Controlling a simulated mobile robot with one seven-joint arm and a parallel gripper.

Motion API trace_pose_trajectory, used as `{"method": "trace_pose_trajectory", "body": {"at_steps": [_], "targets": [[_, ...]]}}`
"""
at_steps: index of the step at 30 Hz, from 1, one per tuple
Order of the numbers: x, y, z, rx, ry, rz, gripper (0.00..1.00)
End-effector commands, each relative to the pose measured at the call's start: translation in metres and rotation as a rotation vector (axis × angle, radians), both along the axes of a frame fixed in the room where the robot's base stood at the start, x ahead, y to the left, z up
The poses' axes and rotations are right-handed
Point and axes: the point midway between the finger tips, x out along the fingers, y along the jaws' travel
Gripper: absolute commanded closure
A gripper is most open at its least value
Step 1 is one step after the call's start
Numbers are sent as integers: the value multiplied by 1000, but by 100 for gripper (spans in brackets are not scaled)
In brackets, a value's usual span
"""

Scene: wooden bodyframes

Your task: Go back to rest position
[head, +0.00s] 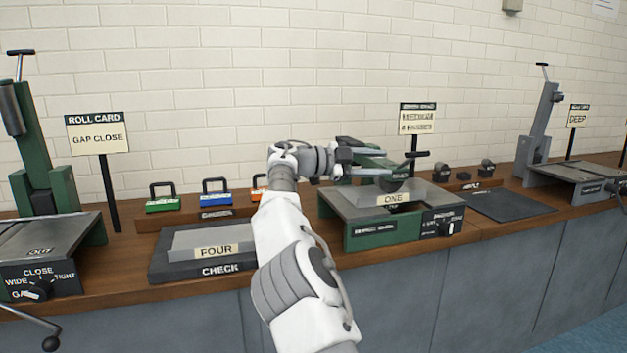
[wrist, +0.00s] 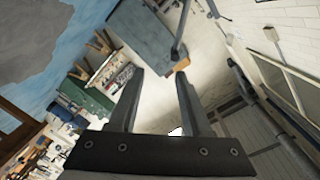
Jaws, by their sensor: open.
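My gripper (head: 362,154) is at the end of my white arm, which reaches up from the bottom centre of the head view. It appears in front of or above the green machine (head: 360,236) with a plate marked "ONE"; whether it touches the machine is unclear. In the wrist view, my gripper (wrist: 161,82) has its two fingers spread apart with nothing between them. The wrist picture is steeply tilted and looks out over the room, not at the bench.
On the wooden bench (head: 120,268) are a grey block marked "FOUR" (head: 190,240) on a dark "CHECK" base, coloured handled weights (head: 215,198), a dark mat (head: 505,206), and green (head: 45,165) and grey (head: 540,130) machines at the sides. A brick wall (head: 230,90) stands behind.

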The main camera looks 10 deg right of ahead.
Motion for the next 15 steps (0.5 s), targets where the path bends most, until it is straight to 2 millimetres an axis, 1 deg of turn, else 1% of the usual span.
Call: {"method": "trace_pose_trajectory", "body": {"at_steps": [1,3,6,10,13,15], "targets": [[-11,-20,3,50,41,-14,52],[-28,-45,1,134,127,-17,52],[-53,-74,-7,260,255,7,52],[-86,-97,-20,414,407,83,52],[-112,-103,-32,517,514,173,52],[-129,-103,-40,578,584,249,52]]}}
